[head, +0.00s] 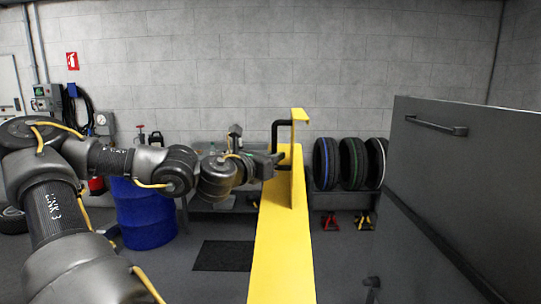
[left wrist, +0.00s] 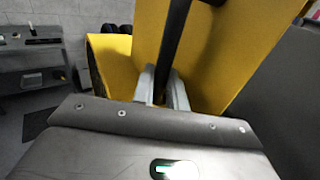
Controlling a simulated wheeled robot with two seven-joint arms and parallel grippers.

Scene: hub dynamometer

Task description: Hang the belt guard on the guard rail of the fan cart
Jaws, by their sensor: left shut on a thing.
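The yellow belt guard (head: 283,240) is a long bent sheet in the middle of the head view, running toward me with an upright flange at its far part. A black handle (head: 275,135) stands on its left side. My left gripper (head: 279,161) is at the lower part of this handle. In the left wrist view, the gripper's fingers (left wrist: 162,86) are shut around the black handle (left wrist: 174,40), with the yellow guard (left wrist: 225,50) behind. A large dark grey panel (head: 460,175), possibly the fan cart, stands at right. I cannot make out the guard rail for certain.
The grey panel bears a black bar handle (head: 435,125) near its top. A blue drum (head: 143,213) stands left beyond my arm. Tyres (head: 352,163) sit on a rack at the back wall, with red and yellow jack stands below. A dark mat (head: 223,255) lies on the floor.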

